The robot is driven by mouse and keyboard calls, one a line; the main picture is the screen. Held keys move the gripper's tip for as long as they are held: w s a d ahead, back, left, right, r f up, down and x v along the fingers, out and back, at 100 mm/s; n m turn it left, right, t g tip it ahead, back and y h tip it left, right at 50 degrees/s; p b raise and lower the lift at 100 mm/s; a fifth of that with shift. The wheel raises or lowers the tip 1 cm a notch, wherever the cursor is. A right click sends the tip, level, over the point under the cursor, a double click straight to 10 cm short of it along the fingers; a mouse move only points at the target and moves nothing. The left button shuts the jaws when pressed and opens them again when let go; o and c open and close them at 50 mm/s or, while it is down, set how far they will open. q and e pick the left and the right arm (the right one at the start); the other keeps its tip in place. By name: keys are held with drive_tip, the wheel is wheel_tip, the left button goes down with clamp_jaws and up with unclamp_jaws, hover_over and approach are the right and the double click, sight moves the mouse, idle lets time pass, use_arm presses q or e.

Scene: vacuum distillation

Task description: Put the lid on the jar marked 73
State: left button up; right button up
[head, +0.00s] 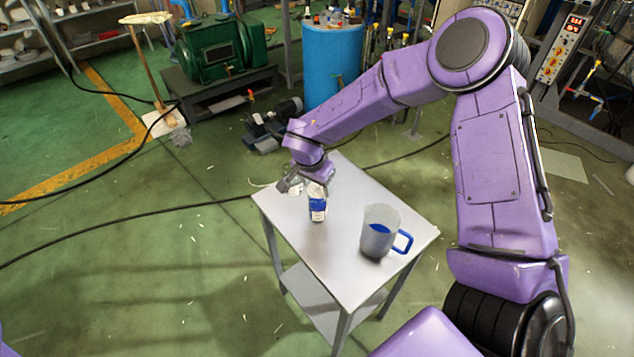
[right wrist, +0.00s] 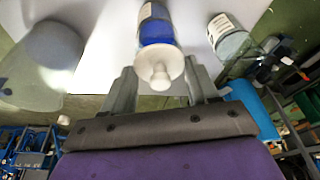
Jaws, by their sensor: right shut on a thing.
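A small jar with blue contents and a white label (head: 318,207) stands upright on the metal table (head: 335,275). In the right wrist view it is the blue jar (right wrist: 157,28). My right gripper (head: 302,187) is at the jar's top, pointing down. In the right wrist view its fingers (right wrist: 163,88) are shut on a whitish lid with a round knob (right wrist: 159,72), lined up with the blue jar's mouth. I cannot tell whether the lid is seated or just above. The number on the label is unreadable. My left gripper is not in view.
A second labelled jar with greyish contents (right wrist: 232,42) stands beside it, partly hidden by the gripper in the head view. The table's front is bare.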

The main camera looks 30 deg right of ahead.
drive_tip(key=shift+f+p, duration=0.5)
drive_tip(key=shift+p, duration=0.05)
idle(0.9)
drive_tip(key=o, duration=1.3)
drive_tip(key=shift+r, duration=0.1)
wheel_tip(320, 180, up, 5)
drive_tip(key=p, duration=0.5)
drive_tip(key=shift+p, duration=0.35)
drive_tip(key=shift+r+p, duration=0.8)
drive_tip(key=shift+r, duration=0.15)
drive_tip(key=shift+f, duration=0.1)
